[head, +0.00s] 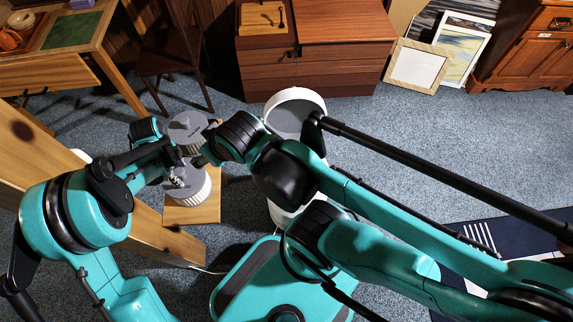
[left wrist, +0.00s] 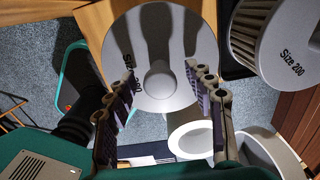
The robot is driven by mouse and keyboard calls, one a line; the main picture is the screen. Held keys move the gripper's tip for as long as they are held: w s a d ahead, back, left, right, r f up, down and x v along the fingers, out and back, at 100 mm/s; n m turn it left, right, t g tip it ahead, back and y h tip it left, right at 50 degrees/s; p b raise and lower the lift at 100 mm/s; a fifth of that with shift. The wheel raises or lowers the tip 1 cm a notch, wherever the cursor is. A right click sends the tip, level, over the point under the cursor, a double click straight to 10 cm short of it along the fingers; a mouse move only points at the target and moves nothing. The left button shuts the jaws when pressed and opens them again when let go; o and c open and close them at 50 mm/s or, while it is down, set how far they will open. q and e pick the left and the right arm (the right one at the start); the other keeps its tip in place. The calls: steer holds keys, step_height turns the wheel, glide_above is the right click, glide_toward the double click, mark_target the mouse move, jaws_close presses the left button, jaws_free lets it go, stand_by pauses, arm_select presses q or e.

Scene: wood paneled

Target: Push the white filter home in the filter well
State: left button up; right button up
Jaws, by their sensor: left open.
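A pale filter with a flat round end and a central knob (left wrist: 152,35) fills the upper middle of the left wrist view, with size lettering on its face. A second, pleated filter marked Size 200 (left wrist: 272,48) is at upper right. In the head view a white ribbed filter (head: 188,190) stands by a wooden board, with a grey round top (head: 187,128) behind it. My left gripper (left wrist: 160,72) is open, its fingers spread in front of the round face. I cannot tell whether they touch it. My right arm's end is unclear among the crowded links.
A small wooden board (head: 203,213) lies below the ribbed filter. A white ring-shaped part (left wrist: 190,138) shows below the round face. Carpet to the right is largely clear.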

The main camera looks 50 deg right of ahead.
arm_select(q)
jaws_close()
steer(key=shift+r+p, duration=1.1)
steer(key=shift+r, duration=1)
steer(key=shift+f, duration=0.1)
